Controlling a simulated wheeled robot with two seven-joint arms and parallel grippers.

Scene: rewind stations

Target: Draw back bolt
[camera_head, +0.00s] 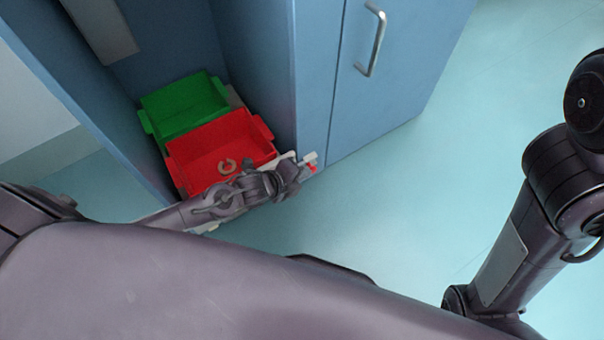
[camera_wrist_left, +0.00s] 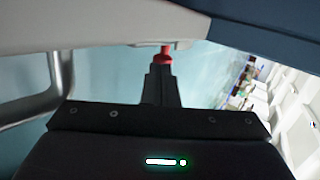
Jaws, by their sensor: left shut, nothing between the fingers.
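In the left wrist view the red knob (camera_wrist_left: 164,56) stands under a pale bar (camera_wrist_left: 100,28), just beyond my fingertips. My left gripper (camera_head: 297,170) is at the knob, with its fingers together and empty. In the left wrist view the closed fingers (camera_wrist_left: 161,72) line up with the knob; I cannot tell whether they touch it. My right arm shows at the right, but its gripper does not.
A blue door (camera_head: 400,60) with a metal handle (camera_head: 374,42) is to the right. The floor (camera_head: 430,170) beyond is clear.

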